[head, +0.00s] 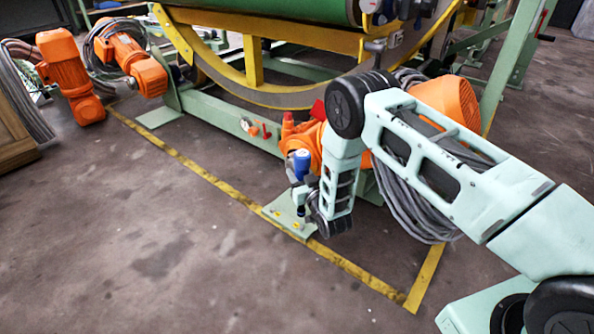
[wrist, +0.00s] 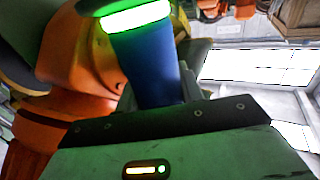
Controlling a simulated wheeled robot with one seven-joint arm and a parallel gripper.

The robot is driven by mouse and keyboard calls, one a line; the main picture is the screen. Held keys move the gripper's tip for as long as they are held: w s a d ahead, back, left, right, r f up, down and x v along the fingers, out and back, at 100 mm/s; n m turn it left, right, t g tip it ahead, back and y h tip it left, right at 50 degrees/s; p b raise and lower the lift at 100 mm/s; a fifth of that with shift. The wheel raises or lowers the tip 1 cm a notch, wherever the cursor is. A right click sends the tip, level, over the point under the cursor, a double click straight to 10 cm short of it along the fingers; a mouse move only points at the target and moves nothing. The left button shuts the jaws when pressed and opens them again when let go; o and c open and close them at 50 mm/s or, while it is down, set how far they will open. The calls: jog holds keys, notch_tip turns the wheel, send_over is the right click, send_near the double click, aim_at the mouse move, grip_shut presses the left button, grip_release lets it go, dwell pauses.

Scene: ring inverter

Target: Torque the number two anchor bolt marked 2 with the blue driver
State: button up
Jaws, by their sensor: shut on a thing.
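The blue driver (head: 301,165) stands upright in my gripper (head: 303,186), over the pale green foot plate (head: 279,215) in the head view. The wrist view shows its blue body (wrist: 147,68) close up, with a bright green lit ring at its top. My gripper (wrist: 188,92) is shut on the driver. Yellow marks show on the foot plate, but any number there is too small to read. The driver's lower tip is near the plate; I cannot tell whether it touches a bolt. The bolt marked 2 cannot be made out.
An orange motor (head: 303,142) sits close behind the driver. The green frame beam (head: 225,118) and yellow ring cradle (head: 254,62) stand behind. A yellow floor line (head: 215,182) runs past the plate. Another orange motor (head: 70,75) is at left. The floor at front left is clear.

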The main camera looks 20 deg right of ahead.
jog(key=shift+r, duration=0.15)
jog(key=shift+f+b, duration=1.9)
jog(key=shift+f, duration=1.25)
jog(key=shift+s+f+b, duration=0.15)
jog(key=shift+f+b, duration=0.55)
jog(key=shift+f, duration=0.65)
dwell(0.3)
jog(key=shift+r, duration=0.15)
jog(key=shift+r+p, duration=2.25)
jog(key=shift+r, duration=0.3)
